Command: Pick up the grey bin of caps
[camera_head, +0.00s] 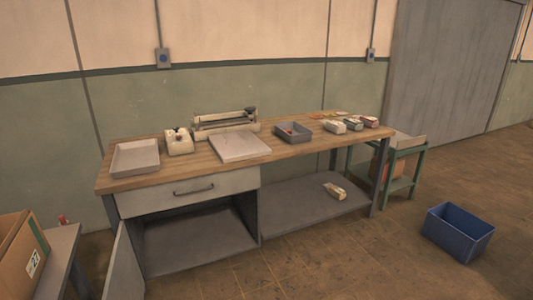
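A small grey bin (293,137) stands on the wooden workbench (266,157), right of the middle. Something small and reddish lies inside it, too small to make out as caps. A second, wider grey tray (135,155) lies at the bench's left end and looks empty. Neither of my grippers shows in the head view.
A flat pale box (240,146), a white device (179,141) and a roller machine (225,121) stand on the bench. Small cartons (335,127) sit at its right end. A blue crate (457,231) is on the floor. A cabinet door (124,268) hangs open. The front floor is clear.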

